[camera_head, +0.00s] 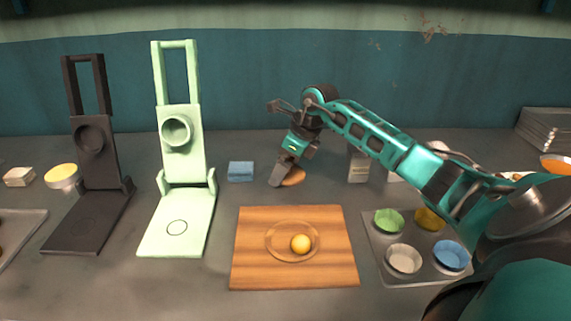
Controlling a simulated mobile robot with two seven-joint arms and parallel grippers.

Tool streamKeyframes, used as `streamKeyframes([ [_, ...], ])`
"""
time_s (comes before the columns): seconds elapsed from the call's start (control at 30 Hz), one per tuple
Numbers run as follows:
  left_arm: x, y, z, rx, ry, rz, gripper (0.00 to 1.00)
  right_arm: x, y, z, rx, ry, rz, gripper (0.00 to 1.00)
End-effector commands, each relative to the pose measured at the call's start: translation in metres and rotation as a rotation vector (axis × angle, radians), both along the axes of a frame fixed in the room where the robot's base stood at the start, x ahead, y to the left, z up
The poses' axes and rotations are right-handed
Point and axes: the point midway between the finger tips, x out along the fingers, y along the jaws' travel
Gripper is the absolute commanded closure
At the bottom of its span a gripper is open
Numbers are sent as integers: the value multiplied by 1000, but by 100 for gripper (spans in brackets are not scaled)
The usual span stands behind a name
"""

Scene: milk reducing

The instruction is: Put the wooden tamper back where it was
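A round wooden piece, which looks like the tamper (294,178), is on or just above the grey counter behind the cutting board. Its left part is hidden by my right gripper (279,178). My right arm reaches in from the right, with its fingers pointing down and left at the wooden piece. The fingers overlap it in the picture, and I cannot tell whether they are closed on it. My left gripper is not in view.
A wooden board (250,270) with a plate and yellow ball (300,244) lies in front. A blue block (241,171), green press (178,130) and black press (95,150) stand left. A tray (424,277) with coloured cups is right, below my arm. A carton (358,166) stands behind.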

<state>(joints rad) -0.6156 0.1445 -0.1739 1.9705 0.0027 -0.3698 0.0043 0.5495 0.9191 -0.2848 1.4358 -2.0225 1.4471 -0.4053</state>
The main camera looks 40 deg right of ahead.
Motion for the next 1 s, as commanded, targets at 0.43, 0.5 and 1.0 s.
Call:
streamKeyframes([
  [0.43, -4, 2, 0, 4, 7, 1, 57, -21, -12, 61, -6, -3, 0, 0],
  [0.5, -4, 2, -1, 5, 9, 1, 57, -26, -15, 75, -4, -4, -1, 0],
  [1.0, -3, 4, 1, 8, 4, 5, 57, -41, -21, 114, 1, 0, 0, 0],
])
